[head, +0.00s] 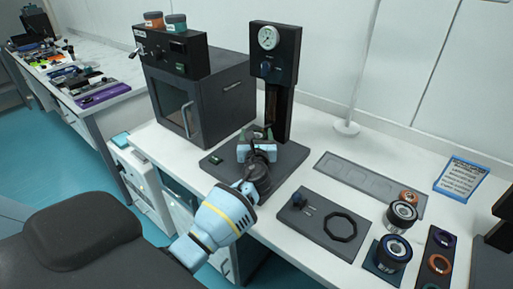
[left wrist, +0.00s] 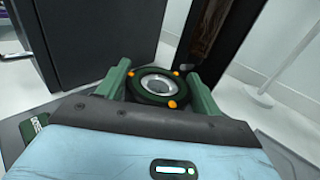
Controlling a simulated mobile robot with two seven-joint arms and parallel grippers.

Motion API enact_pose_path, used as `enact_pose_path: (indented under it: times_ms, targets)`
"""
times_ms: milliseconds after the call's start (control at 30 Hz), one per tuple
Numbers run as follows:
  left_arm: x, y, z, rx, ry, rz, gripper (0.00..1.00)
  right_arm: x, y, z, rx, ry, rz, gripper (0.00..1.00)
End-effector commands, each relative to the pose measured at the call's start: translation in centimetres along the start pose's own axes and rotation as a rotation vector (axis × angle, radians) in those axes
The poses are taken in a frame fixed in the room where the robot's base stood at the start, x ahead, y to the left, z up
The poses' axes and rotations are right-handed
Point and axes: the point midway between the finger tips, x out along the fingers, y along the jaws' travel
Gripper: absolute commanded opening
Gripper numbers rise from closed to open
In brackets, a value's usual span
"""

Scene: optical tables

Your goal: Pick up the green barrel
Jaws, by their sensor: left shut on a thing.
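The green barrel (left wrist: 154,86) shows in the left wrist view as a dark green ring with orange dots and a silver centre. My left gripper (left wrist: 158,84) has a green finger on either side of it and is shut on it. In the head view the left gripper (head: 256,135) is over the base of the gauge stand (head: 275,60), in front of its column. There the barrel is mostly hidden by the gripper, and I cannot tell whether it rests on the base or is clear of it. My right gripper is not in view.
A dark oven-like box (head: 205,100) stands left of the stand. To the right are a grey tray (head: 345,175), a plate with a black ring (head: 340,226), and orange-ringed (head: 401,215) and blue-ringed (head: 394,252) barrels. A blue label card (head: 461,178) lies behind them.

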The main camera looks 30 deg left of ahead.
Motion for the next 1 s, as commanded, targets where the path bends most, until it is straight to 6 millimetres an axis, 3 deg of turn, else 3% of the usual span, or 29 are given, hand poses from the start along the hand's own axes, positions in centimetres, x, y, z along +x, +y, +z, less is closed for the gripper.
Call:
enact_pose_path:
  times_ms: [67, 367, 767, 1000]
  targets:
    - [0.0, 0.0, 0.1, -0.001, -0.002, 0.0, 0.35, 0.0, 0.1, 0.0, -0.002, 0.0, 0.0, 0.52]
    - [0.0, 0.0, 0.6, -0.001, -0.003, 0.0, 0.34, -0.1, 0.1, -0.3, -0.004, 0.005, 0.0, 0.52]
    - [0.0, 0.0, 4.3, -0.003, -0.007, -0.001, 0.34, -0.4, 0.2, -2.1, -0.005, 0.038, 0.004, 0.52]
    - [-2.7, 0.7, 4.2, -0.003, -0.005, -0.001, 0.34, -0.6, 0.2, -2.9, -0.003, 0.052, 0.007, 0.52]
